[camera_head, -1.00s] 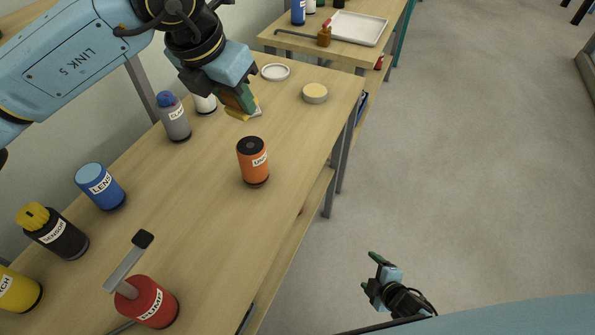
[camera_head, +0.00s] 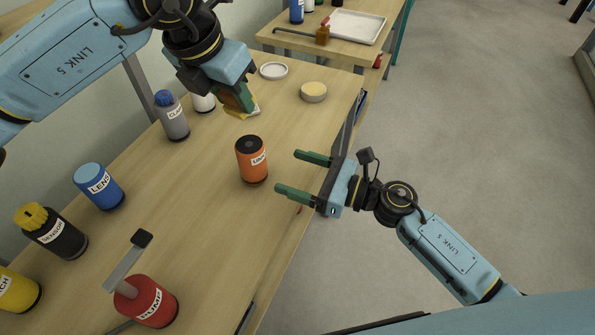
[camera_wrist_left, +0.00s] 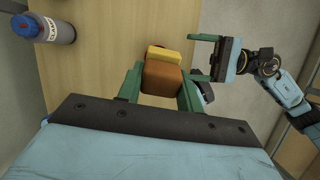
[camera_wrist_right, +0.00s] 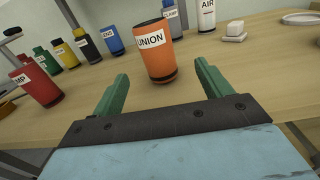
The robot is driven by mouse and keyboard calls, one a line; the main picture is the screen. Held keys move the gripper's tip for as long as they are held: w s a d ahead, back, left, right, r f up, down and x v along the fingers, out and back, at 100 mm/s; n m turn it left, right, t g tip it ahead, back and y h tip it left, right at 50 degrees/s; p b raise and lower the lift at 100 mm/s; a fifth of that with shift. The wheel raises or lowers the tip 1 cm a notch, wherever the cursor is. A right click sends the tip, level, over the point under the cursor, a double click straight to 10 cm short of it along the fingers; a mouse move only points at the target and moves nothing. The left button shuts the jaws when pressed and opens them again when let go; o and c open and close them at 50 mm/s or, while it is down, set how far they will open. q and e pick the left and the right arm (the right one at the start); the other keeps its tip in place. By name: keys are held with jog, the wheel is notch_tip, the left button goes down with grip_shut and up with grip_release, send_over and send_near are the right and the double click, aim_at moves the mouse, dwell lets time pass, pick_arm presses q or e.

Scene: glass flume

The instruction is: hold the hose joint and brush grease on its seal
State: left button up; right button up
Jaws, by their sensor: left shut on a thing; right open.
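The hose joint looks to be the orange cylinder labelled UNION (camera_head: 250,172), upright on the bench; the right wrist view shows it (camera_wrist_right: 158,62) straight ahead between the fingers. Its dark top is visible, but I cannot make out the seal. My right gripper (camera_head: 289,171) is open and empty at the bench's right edge, fingers pointing at the orange cylinder and still apart from it. My left gripper (camera_head: 240,101) is shut on a brown-and-yellow block (camera_wrist_left: 163,80), perhaps the brush, over the far part of the bench. The fingers partly hide it.
A round tin with a cream top (camera_head: 314,92) and a white ring-shaped lid (camera_head: 274,71) lie at the far end. Grey (camera_head: 172,118), blue (camera_head: 100,187), black (camera_head: 52,232) and red (camera_head: 146,302) containers line the left and near side. A lever (camera_head: 128,262) rises above the red one.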

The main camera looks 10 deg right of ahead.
aim_at(243, 157)
jog(key=shift+a+n, duration=0.35)
jog(key=shift+n, duration=0.05)
jog(key=shift+w+a, duration=0.2)
jog(key=shift+a, duration=0.1)
jog(key=x, duration=1.1)
jog(key=shift+s, duration=0.1)
jog(key=c, duration=1.1)
